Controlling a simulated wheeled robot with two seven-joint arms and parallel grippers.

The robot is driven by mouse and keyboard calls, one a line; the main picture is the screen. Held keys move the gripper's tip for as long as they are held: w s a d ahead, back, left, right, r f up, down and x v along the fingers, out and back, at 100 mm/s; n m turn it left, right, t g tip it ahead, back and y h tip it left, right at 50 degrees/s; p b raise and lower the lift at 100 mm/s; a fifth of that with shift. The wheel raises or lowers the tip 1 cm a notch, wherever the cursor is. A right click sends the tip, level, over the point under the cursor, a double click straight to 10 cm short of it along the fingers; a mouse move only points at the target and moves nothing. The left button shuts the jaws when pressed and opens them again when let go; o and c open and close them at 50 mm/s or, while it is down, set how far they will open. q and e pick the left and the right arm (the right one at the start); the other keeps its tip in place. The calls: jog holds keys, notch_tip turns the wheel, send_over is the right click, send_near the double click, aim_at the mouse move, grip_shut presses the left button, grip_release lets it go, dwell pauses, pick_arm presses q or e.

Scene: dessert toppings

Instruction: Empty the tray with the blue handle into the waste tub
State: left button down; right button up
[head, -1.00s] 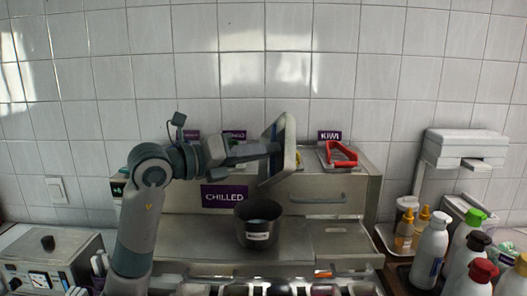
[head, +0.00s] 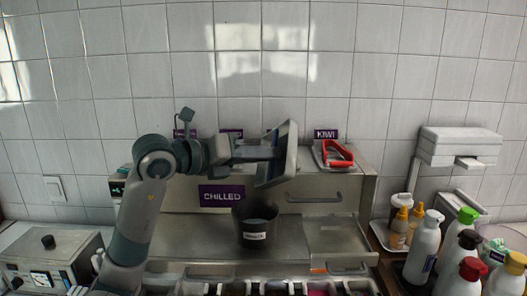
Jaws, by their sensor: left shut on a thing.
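My left gripper (head: 262,152) is shut on a tray (head: 287,156) and holds it up on edge, steeply tilted, above the counter unit. A little blue shows beside the gripper at the tray; the handle is mostly hidden by the gripper. The dark waste tub (head: 254,226) with a white label stands upright below the tray, in front of the steel unit. Something pale bluish shows inside the tub, too small to make out. The tray is apart from the tub. My right gripper is not in view.
A tray with a red handle (head: 337,153) sits on the unit under the KIWI sign (head: 326,134). A CHILLED sign (head: 222,195) is on the front. Several bottles (head: 424,247) stand at the right. A grey appliance (head: 50,262) is at the left. Topping bins line the front edge.

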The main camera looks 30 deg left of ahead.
aim_at(280, 162)
pick_arm(q)
jog(key=shift+w+d+f+m+g+y+p, duration=0.2)
jog(key=shift+w+d+g+y+p, duration=0.35)
jog(key=shift+p, duration=1.15)
jog(key=shift+w+d+f+m+g+y+p, duration=0.15)
jog(key=shift+w+g+p, duration=0.15)
jog(key=shift+g+p, duration=0.95)
jog(key=shift+w+d+f+m+g+y+p, duration=0.15)
jog(key=shift+w+d+f+g+y+p, duration=0.35)
jog(key=shift+p, duration=1.5)
jog(key=shift+w+d+f+m+g+y+p, duration=0.2)
jog(key=shift+f+g+y+p, duration=0.5)
jog(key=shift+p, duration=1.25)
jog(key=shift+w+d+f+g+y, duration=0.2)
jog(key=shift+w+f+g+y, duration=0.1)
jog(key=shift+g+y, duration=0.5)
jog(key=shift+w+d+f+g+y, duration=0.25)
jog(key=shift+g+y, duration=0.35)
jog(key=shift+g, duration=0.4)
jog(key=shift+m, duration=0.3)
